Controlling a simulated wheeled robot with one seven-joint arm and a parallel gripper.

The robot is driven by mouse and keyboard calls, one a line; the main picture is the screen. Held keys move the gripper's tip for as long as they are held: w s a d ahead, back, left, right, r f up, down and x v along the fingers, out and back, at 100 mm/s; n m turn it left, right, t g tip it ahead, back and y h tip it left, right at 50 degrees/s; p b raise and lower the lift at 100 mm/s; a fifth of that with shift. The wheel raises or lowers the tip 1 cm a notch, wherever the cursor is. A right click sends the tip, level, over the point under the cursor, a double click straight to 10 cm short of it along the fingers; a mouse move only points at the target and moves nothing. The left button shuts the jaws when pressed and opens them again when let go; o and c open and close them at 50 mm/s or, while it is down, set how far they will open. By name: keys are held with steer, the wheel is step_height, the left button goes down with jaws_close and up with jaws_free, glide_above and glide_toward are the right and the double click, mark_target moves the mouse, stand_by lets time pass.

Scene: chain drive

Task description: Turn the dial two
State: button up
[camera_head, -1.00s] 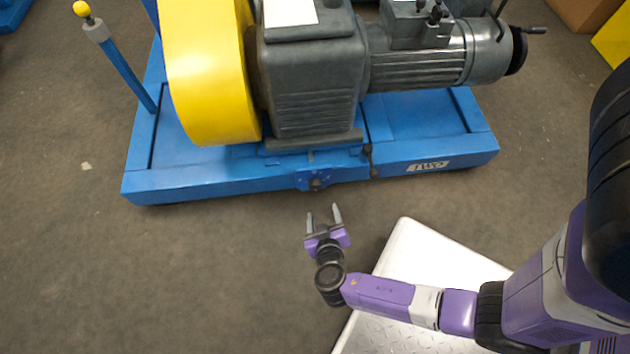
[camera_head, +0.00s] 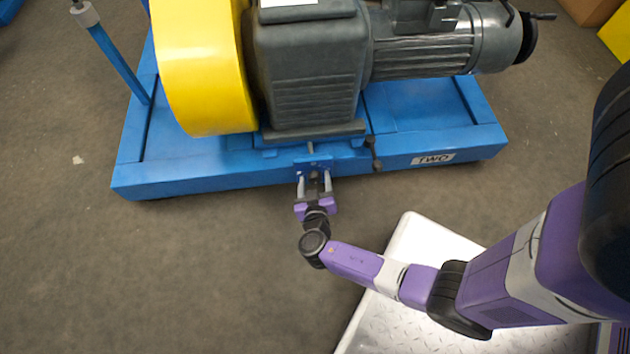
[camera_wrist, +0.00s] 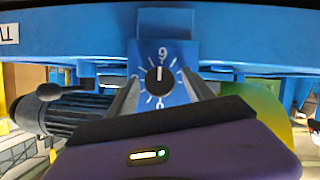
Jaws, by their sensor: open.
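The dial (camera_wrist: 158,80) is a round black knob with a white pointer line, set on a blue plate with white marks and numerals. In the wrist view the line points up, towards a numeral that looks like a 9 or an upturned 6. The lower numeral is partly hidden. The blue base frame (camera_head: 220,175) carries a white TWO label (camera_head: 433,158) right of the dial in the head view. My gripper (camera_head: 313,178) is open, with one finger on each side of the dial. I cannot tell whether the fingers touch it.
A yellow guard (camera_head: 205,65) and a dark grey gearbox with motor (camera_head: 310,70) stand on the base above the dial. A small lever (camera_head: 374,155) sits just right of the dial.

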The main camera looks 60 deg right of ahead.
jaws_close()
stand_by(0.3)
steer(key=shift+f+n+g+h+b, duration=0.15)
steer(key=shift+n+g+h+b, duration=0.2)
steer(key=shift+n+b, duration=0.5)
steer(key=shift+w+n+g+h+b, duration=0.1)
steer(key=shift+n+g+h+b, duration=0.35)
steer(key=shift+n+h+b, duration=0.45)
steer(key=shift+n, duration=0.35)
jaws_free()
